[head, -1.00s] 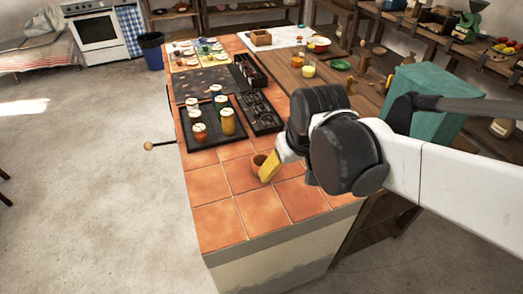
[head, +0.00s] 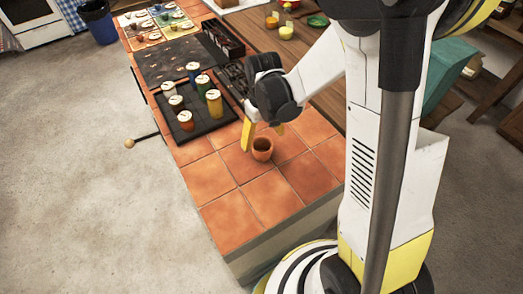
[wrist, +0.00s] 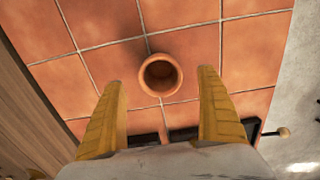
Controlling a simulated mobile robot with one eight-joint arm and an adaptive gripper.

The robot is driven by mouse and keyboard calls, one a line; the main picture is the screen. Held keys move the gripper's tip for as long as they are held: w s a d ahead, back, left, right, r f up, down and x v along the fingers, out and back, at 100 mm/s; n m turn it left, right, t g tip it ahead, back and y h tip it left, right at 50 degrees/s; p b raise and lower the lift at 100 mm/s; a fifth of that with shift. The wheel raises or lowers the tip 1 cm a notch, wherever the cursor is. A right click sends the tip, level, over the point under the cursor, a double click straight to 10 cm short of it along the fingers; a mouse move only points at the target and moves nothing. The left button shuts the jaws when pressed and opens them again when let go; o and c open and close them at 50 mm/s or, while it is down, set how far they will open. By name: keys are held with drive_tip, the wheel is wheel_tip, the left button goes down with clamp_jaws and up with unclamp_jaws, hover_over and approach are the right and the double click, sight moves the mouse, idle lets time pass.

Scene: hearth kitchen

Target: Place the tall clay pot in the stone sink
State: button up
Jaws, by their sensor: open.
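An orange-brown clay pot (head: 262,149) stands upright on the terracotta-tiled counter (head: 215,182), with nothing in it that I can make out. In the wrist view the pot (wrist: 160,76) shows from above, its round mouth just beyond and between my fingertips. The fingers (wrist: 160,82) are apart from the pot, and nothing is held. I cannot make out a stone sink in these views.
A dark tray (head: 214,128) with several lidded jars sits left of my gripper. A dark divided box (head: 222,40) and a slate-coloured mat (head: 172,62) lie farther back. A rod with a round knob (head: 129,143) juts from the counter's left side. The near tiles are bare.

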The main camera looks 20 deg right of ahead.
sight(262, 146)
drive_tip(key=f+b, duration=0.2)
drive_tip(key=f, duration=0.3)
drive_tip(key=shift+w+f+b, duration=0.15)
drive_tip(key=shift+w+b, duration=0.05)
drive_tip(key=shift+b, duration=0.15)
drive_tip(key=c, duration=1.4)
drive_tip(key=shift+c, duration=0.2)
drive_tip(key=shift+r, duration=0.2)
wheel_tip(262, 146, up, 5)
drive_tip(key=p, duration=0.2)
drive_tip(key=shift+f+p, duration=0.2)
drive_tip(key=shift+p, duration=0.15)
drive_tip(key=s+d+r+p, duration=0.3)
drive_tip(key=d+r, duration=0.3)
drive_tip(key=d, duration=0.5)
drive_tip(key=shift+s, duration=0.45)
